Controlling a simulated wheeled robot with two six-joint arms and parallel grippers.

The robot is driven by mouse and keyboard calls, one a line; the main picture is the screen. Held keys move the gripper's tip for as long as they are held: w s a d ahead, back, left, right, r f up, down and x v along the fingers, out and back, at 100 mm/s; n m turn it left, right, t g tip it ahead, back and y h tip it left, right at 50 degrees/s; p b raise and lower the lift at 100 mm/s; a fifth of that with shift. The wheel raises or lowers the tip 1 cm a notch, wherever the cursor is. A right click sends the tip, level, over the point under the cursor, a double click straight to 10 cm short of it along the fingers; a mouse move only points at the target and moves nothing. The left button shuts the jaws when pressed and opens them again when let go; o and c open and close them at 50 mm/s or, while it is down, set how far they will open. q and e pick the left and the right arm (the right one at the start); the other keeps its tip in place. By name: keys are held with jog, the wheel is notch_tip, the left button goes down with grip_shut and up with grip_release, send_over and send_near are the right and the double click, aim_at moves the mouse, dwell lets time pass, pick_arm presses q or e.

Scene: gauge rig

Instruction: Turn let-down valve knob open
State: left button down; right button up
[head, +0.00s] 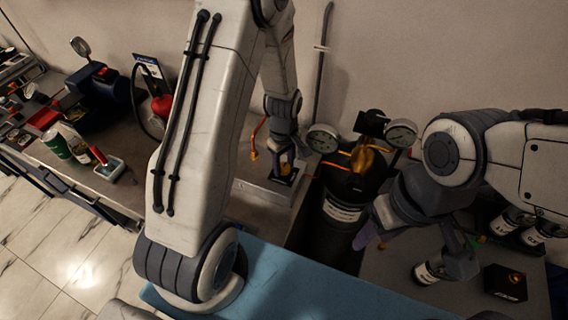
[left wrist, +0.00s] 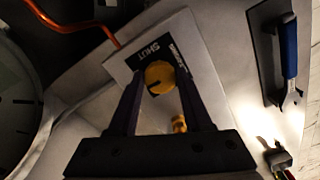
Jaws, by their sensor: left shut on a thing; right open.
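The yellow let-down valve knob (left wrist: 160,77) sits on a black plate (left wrist: 148,52) marked "SHUT" in the left wrist view. A dark pointer mark shows on the knob. My left gripper (left wrist: 158,88) has its fingers on either side of the knob and is shut on it. In the head view my left gripper (head: 285,172) reaches down to the black plate on the metal block (head: 262,192), and the knob is mostly hidden there. My right gripper (head: 455,262) is open at the right, beside a white-labelled cylinder (head: 428,272).
A black cylinder (head: 342,210) with gauges (head: 322,138) and a brass fitting (head: 366,160) stands between my arms. An orange hose (left wrist: 100,20) runs near the plate. A blue-handled tool (left wrist: 290,50) lies to the right. A green cup (head: 56,145) is on the left bench.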

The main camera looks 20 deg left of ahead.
aim_at(284, 167)
pick_arm(q)
jog(key=shift+c, duration=1.6)
grip_release()
jog(key=shift+r, duration=0.15)
notch_tip(284, 167, up, 10)
jog(key=b, duration=0.1)
jog(key=shift+r+b, duration=0.15)
jog(key=shift+b, duration=0.15)
